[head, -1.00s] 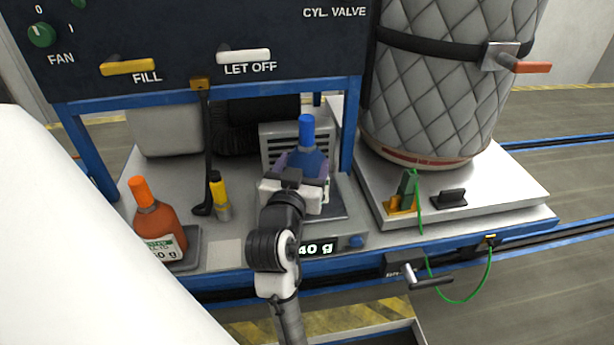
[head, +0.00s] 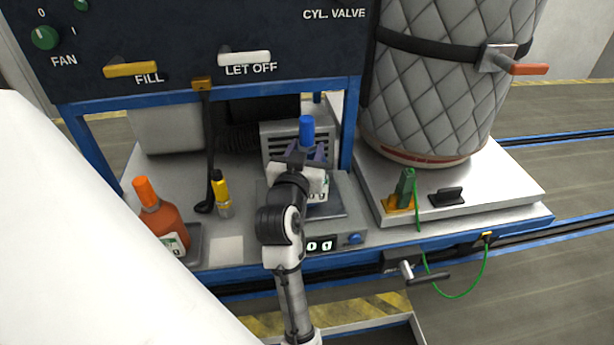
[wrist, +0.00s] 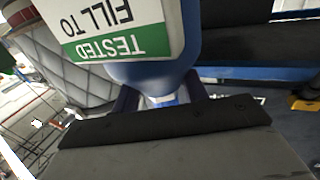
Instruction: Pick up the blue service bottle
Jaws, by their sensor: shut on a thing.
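The blue service bottle (head: 307,131) is upright over the scale plate (head: 332,208), its blue cap on top. My gripper (head: 304,160) is shut on it, seen from behind in the head view and covering much of its body. In the wrist view the bottle (wrist: 190,40) fills the top middle, its green and white label upside down, between the dark fingers. My gripper hides the bottle's base in the head view, so I cannot tell if it touches the plate. The scale display (head: 320,245) is partly hidden by my arm and shows different digits from before.
An orange-capped brown bottle (head: 160,220) stands at the left on a small pad. A quilted grey cylinder (head: 435,90) stands at the right. The panel (head: 200,40) with FILL and LET OFF handles overhangs the bench.

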